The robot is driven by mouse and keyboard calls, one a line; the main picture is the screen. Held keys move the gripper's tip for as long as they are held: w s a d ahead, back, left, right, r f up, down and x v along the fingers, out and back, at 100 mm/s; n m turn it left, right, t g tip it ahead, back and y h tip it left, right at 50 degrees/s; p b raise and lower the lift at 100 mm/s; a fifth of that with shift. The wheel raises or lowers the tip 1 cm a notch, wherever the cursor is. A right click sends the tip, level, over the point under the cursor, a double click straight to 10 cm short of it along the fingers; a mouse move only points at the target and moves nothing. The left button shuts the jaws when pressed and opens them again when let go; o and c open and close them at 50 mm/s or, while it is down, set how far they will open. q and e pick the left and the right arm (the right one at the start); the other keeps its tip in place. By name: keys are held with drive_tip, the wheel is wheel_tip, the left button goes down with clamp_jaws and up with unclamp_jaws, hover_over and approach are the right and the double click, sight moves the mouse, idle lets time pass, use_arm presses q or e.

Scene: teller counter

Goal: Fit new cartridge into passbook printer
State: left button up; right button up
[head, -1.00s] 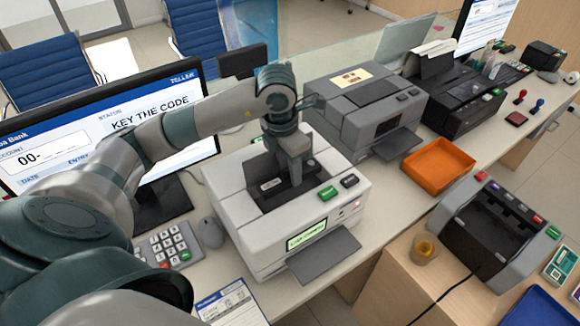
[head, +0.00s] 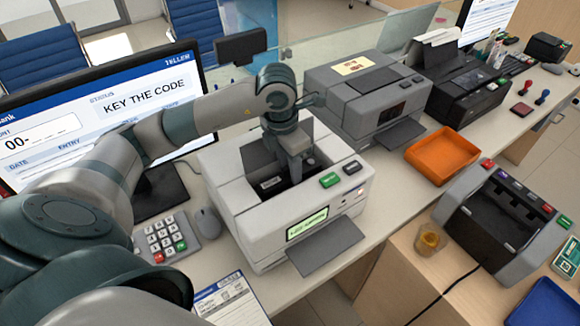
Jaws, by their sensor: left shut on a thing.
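The white passbook printer (head: 236,190) stands on the counter with its top bay open. Its green display (head: 306,226) is lit, and a green and a dark button sit on its top right. My left gripper (head: 294,178) points down into the open bay and is shut on a dark cartridge (head: 271,184), which shows a small white label. The cartridge is low in the bay, and its underside is hidden, so I cannot tell whether it is seated. My right gripper is out of view.
A grey printer (head: 345,95) stands close behind, right of the white one. An orange tray (head: 440,157), a counting machine (head: 500,215) and a glass cup (head: 428,241) are to the right. A keypad (head: 165,238), mouse (head: 207,223) and monitor (head: 110,110) are at left.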

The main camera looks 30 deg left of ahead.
use_arm(q)
drive_tip(key=shift+f, duration=0.1)
idle(0.3)
drive_tip(key=o, duration=1.2)
drive_tip(key=shift+c, duration=0.2)
drive_tip(key=shift+d, duration=0.1)
drive_tip(key=shift+r, duration=0.25)
drive_tip(key=shift+w+r, duration=0.1)
drive_tip(key=shift+r, duration=0.05)
drive_tip(key=shift+a+r+p, duration=0.15)
drive_tip(key=shift+r+p, duration=0.3)
drive_tip(key=shift+r, duration=0.3)
drive_tip(key=shift+a+r+p, duration=0.1)
drive_tip(key=shift+r+p, duration=0.35)
drive_tip(key=shift+r, duration=0.25)
drive_tip(key=shift+r+p, duration=0.8)
drive_tip(key=shift+r, duration=0.9)
drive_tip(key=shift+d+r+p, duration=0.1)
drive_tip(key=shift+r+p, duration=0.4)
drive_tip(key=shift+r, duration=0.5)
